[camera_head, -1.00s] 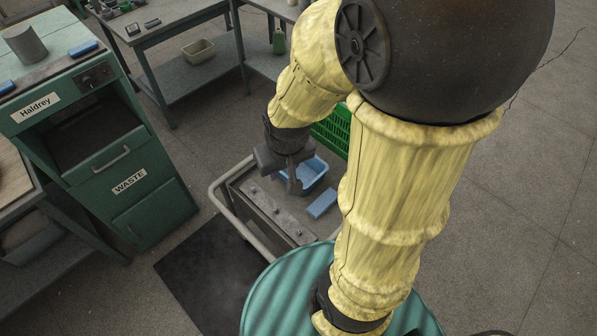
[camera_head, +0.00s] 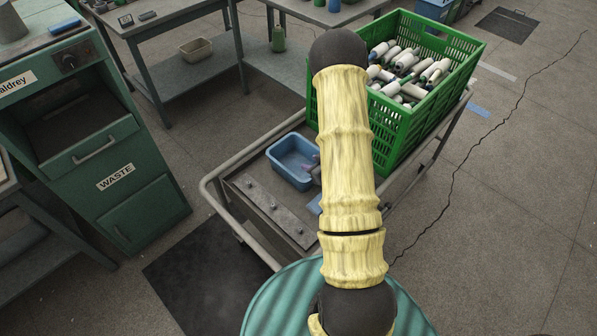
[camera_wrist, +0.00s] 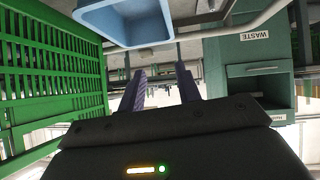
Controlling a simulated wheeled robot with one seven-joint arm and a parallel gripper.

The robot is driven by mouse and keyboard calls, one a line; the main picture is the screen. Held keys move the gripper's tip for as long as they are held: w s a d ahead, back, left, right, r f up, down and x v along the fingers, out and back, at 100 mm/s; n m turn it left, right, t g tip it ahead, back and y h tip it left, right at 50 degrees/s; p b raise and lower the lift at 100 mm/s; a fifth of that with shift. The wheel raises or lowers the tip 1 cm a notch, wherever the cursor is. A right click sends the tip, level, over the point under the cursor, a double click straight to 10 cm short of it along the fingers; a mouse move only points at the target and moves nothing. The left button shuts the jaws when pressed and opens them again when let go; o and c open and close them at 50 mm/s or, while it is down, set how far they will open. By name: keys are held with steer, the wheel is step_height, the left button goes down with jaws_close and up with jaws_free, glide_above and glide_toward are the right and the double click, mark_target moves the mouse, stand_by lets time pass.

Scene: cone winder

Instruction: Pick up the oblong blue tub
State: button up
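The oblong blue tub (camera_head: 292,161) sits on the cart, left of my forearm in the head view. Its inside shows, and it looks empty. In the wrist view the tub (camera_wrist: 146,30) is at the top, beyond and above the fingertips in the picture. My gripper is mostly hidden behind my arm in the head view; a dark part of it shows close to the tub's right end. In the wrist view my gripper (camera_wrist: 160,82) has its two fingers apart with nothing between them. I cannot tell whether it touches the tub.
A green crate (camera_head: 407,133) of white bobbins stands on the cart right of the tub; its wall is close on the wrist view's left. A grey metal plate (camera_head: 268,210) with knobs lies in front.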

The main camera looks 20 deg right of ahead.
steer(key=shift+t+y, duration=0.4)
steer(key=shift+y, duration=0.5)
steer(key=f, duration=0.1)
steer(key=s+f, duration=0.1)
steer(key=f, duration=0.1)
steer(key=s+f+b, duration=0.1)
steer(key=shift+s+f, duration=0.15)
glide_toward(284, 167)
steer(key=x, duration=0.4)
steer(key=shift+a, duration=0.1)
steer(key=shift+w+a+f, duration=0.1)
steer(key=shift+w+f, duration=0.1)
steer(key=shift+w, duration=0.25)
steer(key=shift+x, duration=2.65)
steer(key=shift+f, duration=0.15)
